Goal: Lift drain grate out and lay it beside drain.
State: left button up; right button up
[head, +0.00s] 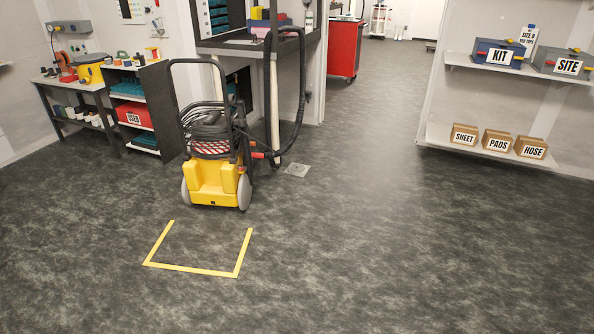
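Neither of my grippers shows in the head view.
A yellow wheeled extraction machine (213,183) with a black hose stands left of the grate. Yellow tape (192,269) marks the floor in front of it. Wall shelves (480,142) with labelled boxes are at right. Floor right of the grate is clear.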

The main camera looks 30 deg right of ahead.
aim_at(297, 168)
jog(key=i+l+z, duration=0.35)
jog(key=i+l, duration=0.15)
jog(key=i+l+z, duration=0.3)
jog(key=i, duration=0.25)
jog(key=i+l+z, duration=0.35)
jog(key=i, duration=0.25)
jog(key=i+z, duration=0.3)
jog(key=i, duration=0.25)
jog(key=i+u, duration=0.1)
jog(key=i, duration=1.75)
jog(key=l, duration=0.1)
